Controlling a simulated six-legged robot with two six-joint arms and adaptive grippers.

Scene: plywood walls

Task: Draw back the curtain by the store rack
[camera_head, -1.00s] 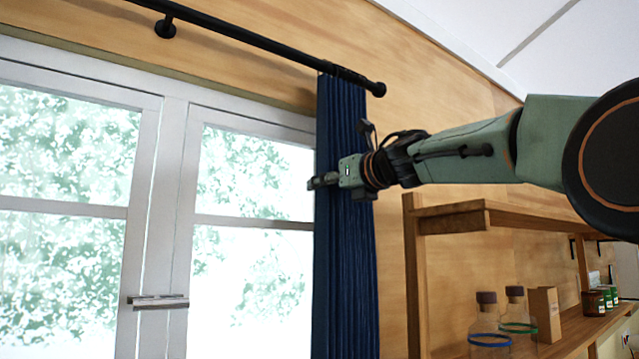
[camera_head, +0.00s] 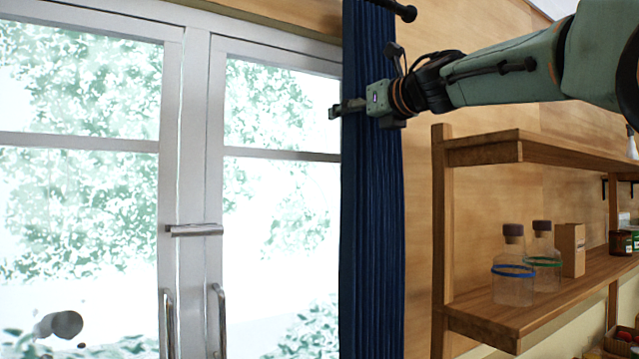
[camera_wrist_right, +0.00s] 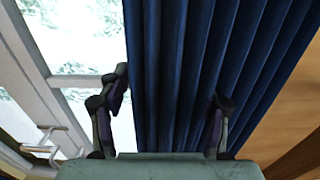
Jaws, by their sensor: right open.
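The dark blue curtain (camera_head: 372,220) hangs bunched in narrow folds at the right side of the glazed doors, between them and the store rack (camera_head: 490,150). My right gripper (camera_head: 358,107) is in front of the curtain's upper part, its fingers pointing left. In the right wrist view my right gripper (camera_wrist_right: 165,115) is open, with the curtain (camera_wrist_right: 185,70) filling most of the space between and beyond its fingers. One finger is over the window side and the other is in front of the folds. I cannot tell whether they touch the cloth. My left gripper is not in view.
The white glazed doors (camera_head: 195,200) have a latch and handles and stand clear of cloth. Two corked bottles (camera_head: 513,265) and a cardboard box (camera_head: 571,250) stand on the rack's lower shelf. The black curtain rod end (camera_head: 405,12) is above my right arm.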

